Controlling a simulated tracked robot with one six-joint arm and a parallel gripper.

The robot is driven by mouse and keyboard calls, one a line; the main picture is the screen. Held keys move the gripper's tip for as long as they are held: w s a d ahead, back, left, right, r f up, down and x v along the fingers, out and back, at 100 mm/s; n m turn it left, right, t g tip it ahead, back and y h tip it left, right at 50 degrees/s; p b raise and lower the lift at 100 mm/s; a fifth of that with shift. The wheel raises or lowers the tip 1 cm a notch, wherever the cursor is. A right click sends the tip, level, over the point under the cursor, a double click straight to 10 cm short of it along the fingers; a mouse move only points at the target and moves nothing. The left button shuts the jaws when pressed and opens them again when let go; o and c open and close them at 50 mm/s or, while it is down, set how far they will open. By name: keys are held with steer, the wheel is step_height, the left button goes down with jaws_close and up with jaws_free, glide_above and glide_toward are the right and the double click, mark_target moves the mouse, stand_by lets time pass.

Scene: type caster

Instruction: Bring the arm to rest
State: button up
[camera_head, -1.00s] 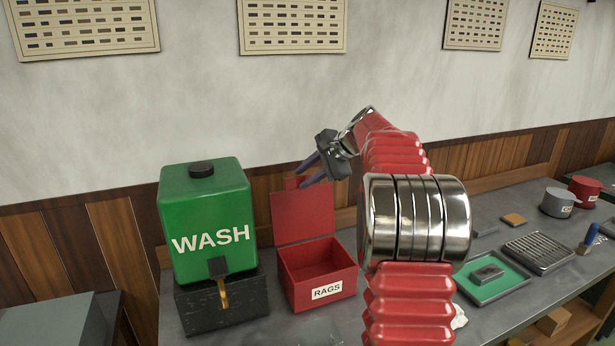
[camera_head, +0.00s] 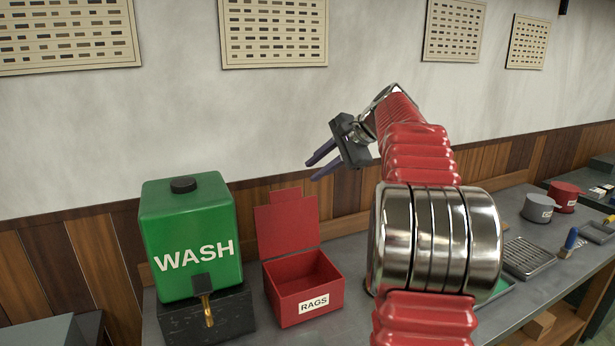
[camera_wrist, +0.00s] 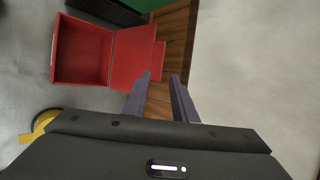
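My gripper (camera_head: 318,167) is raised on my red arm, above and to the right of the red rags box in the head view. Its two dark fingers point left and a little down. They stand apart with nothing between them. In the wrist view my gripper (camera_wrist: 160,98) also shows two spread, empty fingers, with wood panelling and wall behind.
The open red box labelled RAGS (camera_head: 310,303) stands on the grey bench beside the green WASH tank (camera_head: 190,225). The open box also shows in the wrist view (camera_wrist: 82,50). Grey (camera_head: 538,207) and red (camera_head: 566,197) pots stand far right.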

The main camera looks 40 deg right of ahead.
steer(key=shift+s+d+r, duration=0.15)
steer(key=shift+s+r, duration=0.3)
steer(key=shift+s, duration=0.05)
stand_by(0.3)
steer(key=s+a+f+n+g+h, duration=0.1)
steer(key=s+f+n, duration=0.15)
steer(key=f, duration=0.35)
steer(key=s+a+f+n+g+h, duration=0.1)
steer(key=s+a+f+n+g, duration=0.15)
steer(key=f, duration=0.25)
steer(key=s+a+f+n, duration=0.2)
steer(key=s+a+n, duration=0.2)
steer(key=s+a, duration=0.3)
steer(key=s+a+f+n, duration=0.3)
steer(key=s+a+n, duration=0.2)
steer(key=a, duration=0.9)
steer(key=s+a+f+n+h, duration=0.1)
steer(key=s+a+f+n, duration=0.2)
steer(key=s+a, duration=0.7)
steer(key=shift+s+a+n, duration=0.35)
steer(key=shift+a+n, duration=0.1)
steer(key=shift+n, duration=0.35)
